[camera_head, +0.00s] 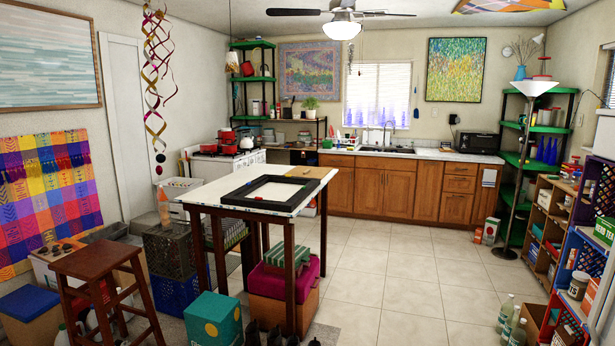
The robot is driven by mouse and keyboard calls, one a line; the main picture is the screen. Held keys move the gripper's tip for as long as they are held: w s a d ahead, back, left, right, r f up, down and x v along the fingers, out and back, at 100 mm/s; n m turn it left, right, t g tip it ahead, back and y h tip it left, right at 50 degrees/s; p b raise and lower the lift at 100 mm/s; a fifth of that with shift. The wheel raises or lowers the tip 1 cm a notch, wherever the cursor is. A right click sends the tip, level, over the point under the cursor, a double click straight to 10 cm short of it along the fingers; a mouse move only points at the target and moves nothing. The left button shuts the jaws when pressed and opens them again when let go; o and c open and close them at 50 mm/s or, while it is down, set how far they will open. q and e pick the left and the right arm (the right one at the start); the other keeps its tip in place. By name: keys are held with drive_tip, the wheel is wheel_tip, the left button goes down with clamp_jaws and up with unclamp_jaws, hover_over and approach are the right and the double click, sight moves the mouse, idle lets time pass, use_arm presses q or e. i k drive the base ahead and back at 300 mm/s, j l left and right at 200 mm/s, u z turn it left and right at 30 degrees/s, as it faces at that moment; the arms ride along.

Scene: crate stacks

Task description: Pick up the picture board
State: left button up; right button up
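A flat board with a thick black frame and a pale inside (273,191) lies on the white-topped high table (222,191) in the middle left of the head view. A small red spot shows inside its frame. It looks like the picture board. Framed pictures also hang on the walls: a striped blue one (45,58) at the left, a purple one (309,71) and a yellow-green one (455,69) at the back. Neither of my grippers is in view, so their state does not show.
A wooden stool (97,262), a black crate (168,250) and a teal box (213,319) crowd the table's left and front. Shoes lie on the floor below. Shelves and crates (578,258) line the right. The tiled floor (410,280) between is clear.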

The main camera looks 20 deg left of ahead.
sight(307, 172)
drive_tip(key=i+z, duration=0.35)
drive_tip(key=i, duration=2.65)
drive_tip(key=i+u, duration=0.25)
drive_tip(key=i, duration=0.55)
drive_tip(key=i+l+u, duration=0.25)
drive_tip(key=i, duration=0.5)
drive_tip(key=i+u, duration=0.5)
drive_tip(key=i, duration=0.15)
drive_tip(key=i+l+u, duration=0.2)
drive_tip(key=i+u, duration=0.3)
drive_tip(key=i, duration=0.15)
